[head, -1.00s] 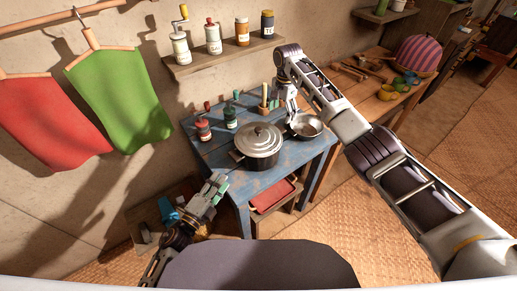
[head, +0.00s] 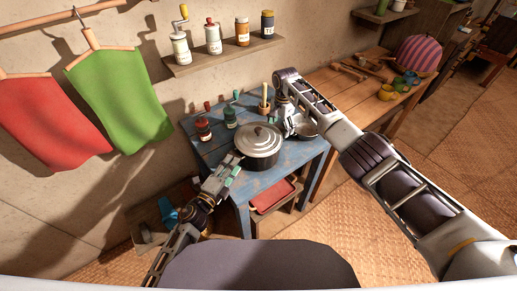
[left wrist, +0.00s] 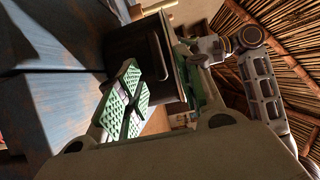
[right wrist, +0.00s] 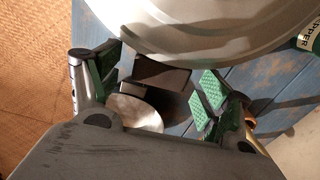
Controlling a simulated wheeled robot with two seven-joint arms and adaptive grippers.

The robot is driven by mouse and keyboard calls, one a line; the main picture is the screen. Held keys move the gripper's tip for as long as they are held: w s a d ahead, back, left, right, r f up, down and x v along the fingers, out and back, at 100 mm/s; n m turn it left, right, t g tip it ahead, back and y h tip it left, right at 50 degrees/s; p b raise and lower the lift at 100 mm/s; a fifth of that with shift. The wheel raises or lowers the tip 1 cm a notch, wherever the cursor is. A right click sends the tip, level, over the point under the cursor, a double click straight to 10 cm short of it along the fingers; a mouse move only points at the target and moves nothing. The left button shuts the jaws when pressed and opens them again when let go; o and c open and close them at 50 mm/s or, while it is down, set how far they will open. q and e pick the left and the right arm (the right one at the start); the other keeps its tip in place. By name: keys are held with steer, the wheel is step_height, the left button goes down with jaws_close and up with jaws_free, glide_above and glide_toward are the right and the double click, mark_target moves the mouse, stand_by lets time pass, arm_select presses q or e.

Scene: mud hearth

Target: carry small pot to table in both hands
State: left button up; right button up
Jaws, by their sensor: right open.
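The small pot (head: 258,144), silver with a lid and dark knob, stands on the blue table (head: 249,186). My left gripper (head: 234,163) is at its left side. In the left wrist view, the left gripper's green pads (left wrist: 160,85) are apart, with the pot's dark side (left wrist: 140,45) and handle beyond and between them. My right gripper (head: 283,128) is at its right side. In the right wrist view, the open right pads (right wrist: 158,80) stand on either side of the dark handle (right wrist: 160,73), below the lid (right wrist: 205,25). I cannot tell whether either gripper touches the pot.
A frying pan (head: 308,126) sits just right of the pot, partly behind my right gripper. A wooden bench (head: 350,95) is at the right. A wall shelf (head: 225,55) holds jars.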

arm_select(q)
steer(key=shift+x, duration=1.1)
arm_select(e)
steer(key=shift+f, duration=1.05)
arm_select(q)
steer(key=shift+c, duration=0.4)
arm_select(e)
steer(key=shift+c, duration=0.4)
arm_select(q)
steer(key=c, duration=0.7)
arm_select(e)
steer(key=c, duration=0.7)
arm_select(q)
jaws_close()
arm_select(e)
steer(key=c, duration=0.7)
